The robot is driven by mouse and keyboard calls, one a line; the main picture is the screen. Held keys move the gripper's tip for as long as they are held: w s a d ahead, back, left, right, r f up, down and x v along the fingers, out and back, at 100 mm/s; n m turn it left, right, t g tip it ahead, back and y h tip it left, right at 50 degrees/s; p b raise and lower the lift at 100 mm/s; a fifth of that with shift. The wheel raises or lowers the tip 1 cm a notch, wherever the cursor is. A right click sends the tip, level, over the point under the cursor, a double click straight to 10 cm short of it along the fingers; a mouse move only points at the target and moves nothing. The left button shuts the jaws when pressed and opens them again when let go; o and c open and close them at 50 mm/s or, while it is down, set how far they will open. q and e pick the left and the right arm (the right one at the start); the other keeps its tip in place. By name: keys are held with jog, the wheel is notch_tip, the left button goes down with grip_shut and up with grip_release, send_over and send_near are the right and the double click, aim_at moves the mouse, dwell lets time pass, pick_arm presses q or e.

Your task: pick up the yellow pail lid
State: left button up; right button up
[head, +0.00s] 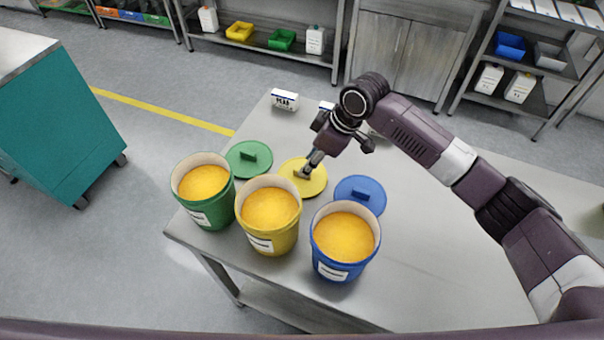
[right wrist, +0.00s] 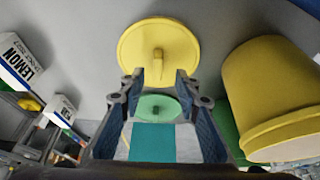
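The yellow pail lid (head: 314,186) lies flat on the table behind the yellow pail (head: 268,218). My right gripper (head: 306,172) is at its handle, coming down from the back right and hiding part of the lid. In the right wrist view the gripper (right wrist: 160,75) is open, and the lid (right wrist: 182,48) is just ahead. The lid's upright handle (right wrist: 157,62) stands between or just beyond the fingertips, with a gap on both sides. The yellow pail also shows at the right of that view (right wrist: 270,90). My left gripper is not in view.
The green lid (head: 246,160) and blue lid (head: 362,192) lie on either side. The green pail (head: 208,205) and blue pail (head: 340,255) flank the yellow pail. A small white box (head: 284,99) stands at the back edge. The table's (head: 450,260) right part is clear.

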jog(key=p+x, duration=0.1)
jog(key=x, duration=0.2)
jog(key=shift+w+f, duration=0.2)
jog(key=shift+a+f, duration=0.15)
jog(key=shift+f, duration=0.2)
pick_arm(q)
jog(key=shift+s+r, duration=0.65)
pick_arm(e)
grip_shut()
